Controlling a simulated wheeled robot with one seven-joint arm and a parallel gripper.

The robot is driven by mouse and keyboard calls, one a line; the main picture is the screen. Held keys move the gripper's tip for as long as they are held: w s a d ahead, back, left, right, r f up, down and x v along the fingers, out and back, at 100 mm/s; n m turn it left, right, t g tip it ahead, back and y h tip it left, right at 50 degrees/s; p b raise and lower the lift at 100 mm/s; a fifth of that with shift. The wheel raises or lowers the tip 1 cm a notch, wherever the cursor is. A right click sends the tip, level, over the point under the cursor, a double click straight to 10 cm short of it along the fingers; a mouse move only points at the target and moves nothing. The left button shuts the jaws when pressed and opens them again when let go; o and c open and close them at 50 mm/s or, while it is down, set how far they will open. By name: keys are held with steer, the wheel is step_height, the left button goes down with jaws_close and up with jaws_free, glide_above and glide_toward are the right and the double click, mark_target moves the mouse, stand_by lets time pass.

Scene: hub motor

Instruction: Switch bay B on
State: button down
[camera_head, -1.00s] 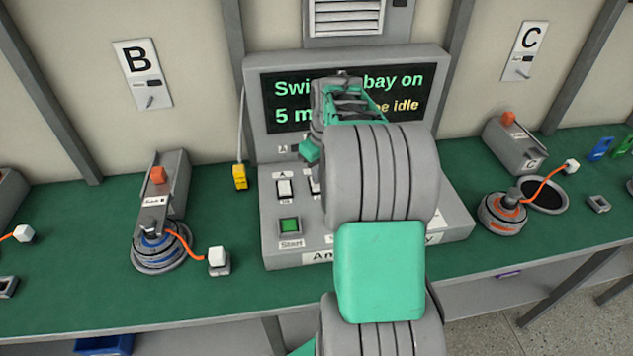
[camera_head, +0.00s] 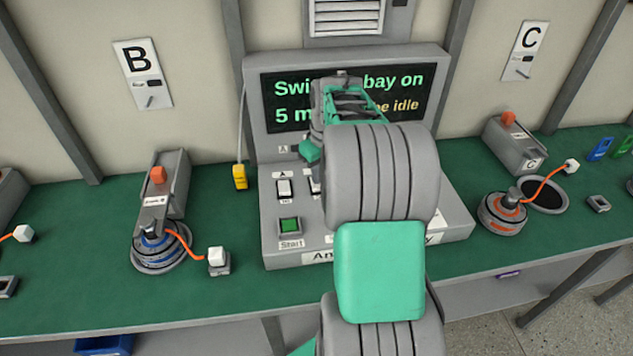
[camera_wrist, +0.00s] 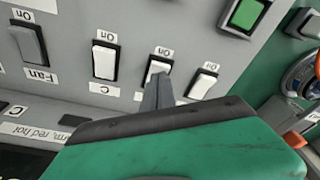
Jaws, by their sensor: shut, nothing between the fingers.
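The console panel carries a row of white rocker switches. In the wrist view, my gripper (camera_wrist: 158,92) is shut and empty, its grey fingertips at the lower part of one switch (camera_wrist: 158,68), between the C switch (camera_wrist: 104,62) and the rightmost switch (camera_wrist: 202,84). Its label is hidden behind my fingers; I cannot tell whether they touch it. In the head view, my arm hides the fingertips and most switches; the A switch (camera_head: 284,188) shows left of it. The bay B sign (camera_head: 142,73) hangs on the wall above a motor (camera_head: 160,249) with an orange cable.
The console screen (camera_head: 290,100) is partly covered by my arm. A green Start button (camera_head: 289,225) sits below the A switch. A Fan switch (camera_wrist: 28,46) is farther along the row. A yellow hanging box (camera_head: 240,177) is left of the console; bay C's motor (camera_head: 503,213) is right.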

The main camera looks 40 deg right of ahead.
mark_target(316, 187)
steer(key=shift+f+b, duration=0.55)
steer(key=shift+f, duration=0.35)
step_height(316, 187, up, 7)
steer(key=p, duration=0.5)
steer(key=shift+r, duration=0.1)
stand_by(0.3)
steer(key=s+a+r, duration=0.2)
steer(key=a, duration=0.5)
steer(key=s+a+r, duration=0.2)
steer(key=a, duration=0.5)
steer(key=s+a+f+t, duration=0.1)
steer(key=s+a, duration=0.8)
steer(key=shift+s+a+f+m+t, duration=0.3)
steer(key=shift+a+f, duration=0.05)
steer(key=shift+a, duration=0.05)
